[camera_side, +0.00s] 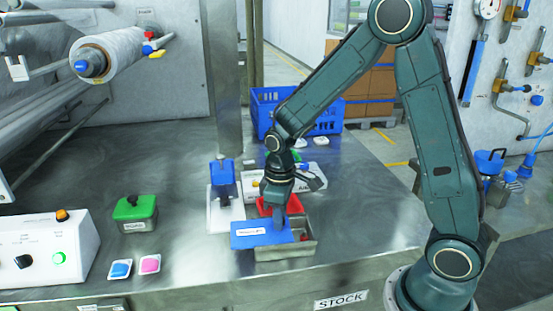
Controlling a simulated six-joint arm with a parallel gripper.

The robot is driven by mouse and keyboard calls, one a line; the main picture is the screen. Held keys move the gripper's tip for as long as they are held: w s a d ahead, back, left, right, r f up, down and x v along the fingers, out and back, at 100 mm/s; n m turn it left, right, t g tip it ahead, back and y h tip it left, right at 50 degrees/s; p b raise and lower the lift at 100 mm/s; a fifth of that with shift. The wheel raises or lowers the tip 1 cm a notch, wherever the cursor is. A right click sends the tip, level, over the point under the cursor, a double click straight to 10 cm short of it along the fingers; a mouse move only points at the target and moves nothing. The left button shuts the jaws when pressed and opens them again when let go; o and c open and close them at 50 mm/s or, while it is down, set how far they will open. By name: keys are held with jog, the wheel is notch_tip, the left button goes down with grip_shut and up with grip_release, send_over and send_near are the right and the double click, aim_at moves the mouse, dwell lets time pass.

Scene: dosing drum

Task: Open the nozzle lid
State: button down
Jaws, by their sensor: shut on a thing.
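A flat blue lid (250,236) with a small white label lies across the left part of a metal box (285,252). The label is too small to read surely. The lid sticks out past the box's left edge, and the right part of the box is open, with something dark red (304,238) inside. My gripper (280,222) points down at the lid's right part and is shut on it. The fingertips are small and partly merge with the lid. A red bin (265,206) stands just behind, partly hidden by my gripper.
A blue-topped dispenser (222,175) on a white base stands behind left. A green-lidded box (135,210), blue and pink pads (149,264) and a control panel (45,250) are farther left. A blue crate (290,108) stands behind.

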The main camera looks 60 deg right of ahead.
aim_at(251, 232)
jog(key=w+a, duration=0.4)
jog(key=w, duration=0.1)
jog(key=shift+w+a, duration=0.25)
jog(key=shift+a, duration=0.15)
jog(key=c, duration=1.2)
grip_release()
jog(key=shift+o, duration=0.2)
notch_tip(251, 232, up, 14)
jog(key=shift+s, duration=0.1)
